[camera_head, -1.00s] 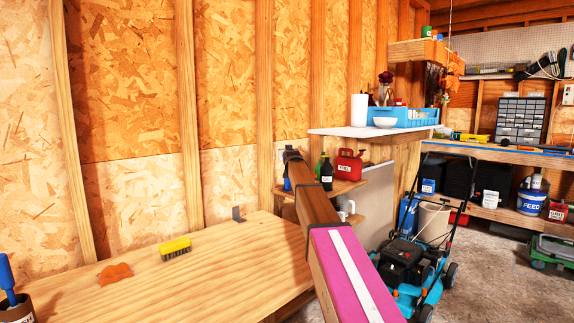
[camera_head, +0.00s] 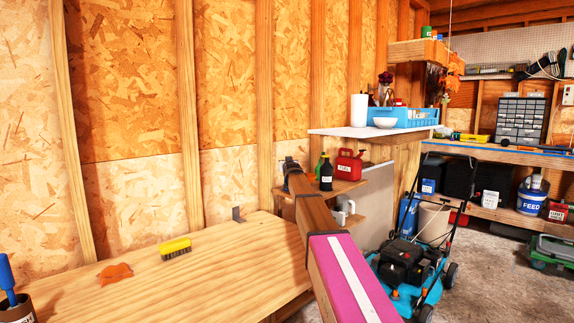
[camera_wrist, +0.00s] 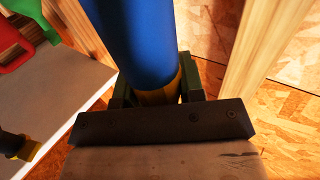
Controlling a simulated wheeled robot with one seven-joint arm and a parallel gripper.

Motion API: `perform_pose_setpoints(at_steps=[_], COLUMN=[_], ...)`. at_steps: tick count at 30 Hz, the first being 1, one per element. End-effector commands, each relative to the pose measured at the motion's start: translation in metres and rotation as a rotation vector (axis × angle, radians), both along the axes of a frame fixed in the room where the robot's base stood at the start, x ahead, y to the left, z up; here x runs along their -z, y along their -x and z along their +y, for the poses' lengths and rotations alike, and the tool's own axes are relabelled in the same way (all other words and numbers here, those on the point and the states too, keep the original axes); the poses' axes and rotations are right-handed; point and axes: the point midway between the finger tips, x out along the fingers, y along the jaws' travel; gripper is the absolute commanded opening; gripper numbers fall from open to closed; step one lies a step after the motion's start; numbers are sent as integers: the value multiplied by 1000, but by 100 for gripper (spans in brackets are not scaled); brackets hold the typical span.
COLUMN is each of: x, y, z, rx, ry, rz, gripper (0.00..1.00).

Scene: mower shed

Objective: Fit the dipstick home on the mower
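The mower (camera_head: 400,262), blue with a black engine and a raised black handle, stands on the floor at right, partly behind my arm. My gripper (camera_wrist: 157,88) is over the small wall shelf. In the wrist view its dark fingers stand on either side of a brass-coloured part at the near end of a thick blue cylinder (camera_wrist: 135,40). The gap on each side looks very small, and I cannot tell whether the fingers grip it. In the head view my gripper is small and mostly hidden. I cannot pick out the dipstick for certain.
A red fuel can (camera_head: 347,164) and dark bottle (camera_head: 326,176) stand on the wall shelf (camera_head: 347,186) beside my gripper. A workbench (camera_head: 190,275) holds a yellow brush (camera_head: 176,248) and orange cloth (camera_head: 115,274). A white ledge (camera_head: 350,131) is above.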

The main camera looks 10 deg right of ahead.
Motion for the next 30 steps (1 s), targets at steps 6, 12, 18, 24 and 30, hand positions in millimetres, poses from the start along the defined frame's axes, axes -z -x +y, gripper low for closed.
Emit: perform_pose_setpoints(at_steps=[6,12,18,24,30], x=[0,-1,-6,-5,-5], y=[0,0,10,43,85], z=[0,0,0,0,0], rx=[0,0,0,0,0], ry=[0,0,0,0,0], rz=[0,0,1,0,0], gripper=[61,61,61,61,61])
